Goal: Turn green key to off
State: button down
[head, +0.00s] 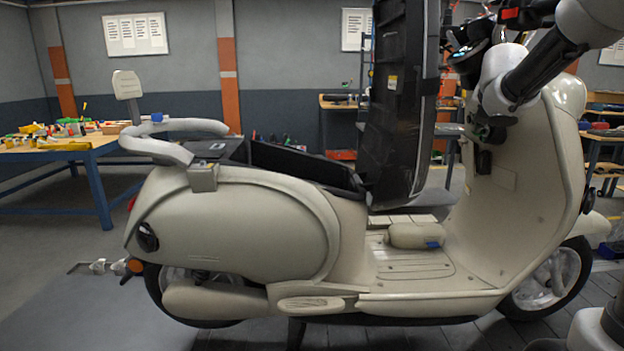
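A cream scooter (235,215) stands side-on, its front to the right. My arm comes in from the upper right, and my gripper (484,132) is at the inner side of the scooter's front shield, below the handlebar. A small dark, faintly greenish shape shows at the gripper's end. I cannot clearly make out the green key or its position there. The gripper's fingers are too small and dark to tell whether they are open or shut. A dark part (483,160) hangs on the shield just below.
The scooter's black seat (400,100) is raised upright behind the gripper, close to it on the left. The seat well (300,165) is open. The footboard (420,272) carries a cream block (415,235). A workbench (60,152) stands at the far left.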

jog(key=shift+a+f, duration=0.15)
jog(key=shift+f, duration=0.65)
jog(key=shift+r, duration=0.1)
dwell(0.3)
jog(key=r+v, duration=0.1)
jog(key=v, duration=0.7)
dwell(0.6)
jog(key=shift+s+r, duration=0.1)
jog(key=shift+r, duration=0.05)
